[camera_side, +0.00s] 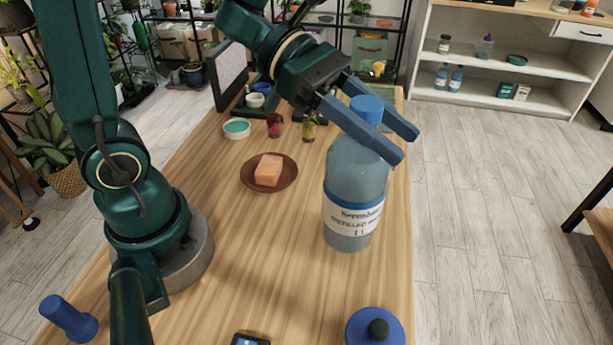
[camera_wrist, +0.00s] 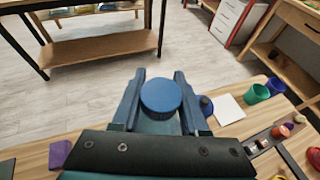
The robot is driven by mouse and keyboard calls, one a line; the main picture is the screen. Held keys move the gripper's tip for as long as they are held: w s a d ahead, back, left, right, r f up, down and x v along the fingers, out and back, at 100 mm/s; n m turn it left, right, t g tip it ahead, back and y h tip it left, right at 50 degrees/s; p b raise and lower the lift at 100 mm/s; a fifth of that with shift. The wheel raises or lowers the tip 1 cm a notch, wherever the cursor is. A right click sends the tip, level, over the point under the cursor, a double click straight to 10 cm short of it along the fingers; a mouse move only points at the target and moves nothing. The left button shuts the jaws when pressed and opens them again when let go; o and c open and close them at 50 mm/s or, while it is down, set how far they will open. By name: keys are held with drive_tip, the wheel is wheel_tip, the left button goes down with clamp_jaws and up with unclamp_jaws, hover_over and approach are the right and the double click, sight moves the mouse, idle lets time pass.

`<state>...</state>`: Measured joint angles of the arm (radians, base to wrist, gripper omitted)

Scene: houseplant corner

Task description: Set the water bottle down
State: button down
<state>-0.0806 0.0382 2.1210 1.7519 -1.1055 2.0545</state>
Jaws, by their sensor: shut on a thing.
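The water bottle (camera_side: 355,185) is clear, with a blue cap, a blue band and a white label. It is upright over the right part of the wooden table (camera_side: 230,250). I cannot tell whether its base touches the wood. My gripper (camera_side: 405,143) is shut on the bottle's upper part, just below the cap, with one finger on each side. In the wrist view the round blue cap (camera_wrist: 161,95) shows between the fingers of my gripper (camera_wrist: 158,73). The bottle's body is mostly hidden there.
A blue round object with a dark knob (camera_side: 378,329) is at the front. Small bowls and jars stand behind. The table's right edge is close to the bottle.

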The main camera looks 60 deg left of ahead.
drive_tip(key=shift+f, duration=1.35)
drive_tip(key=shift+c, duration=2.1)
unclamp_jaws()
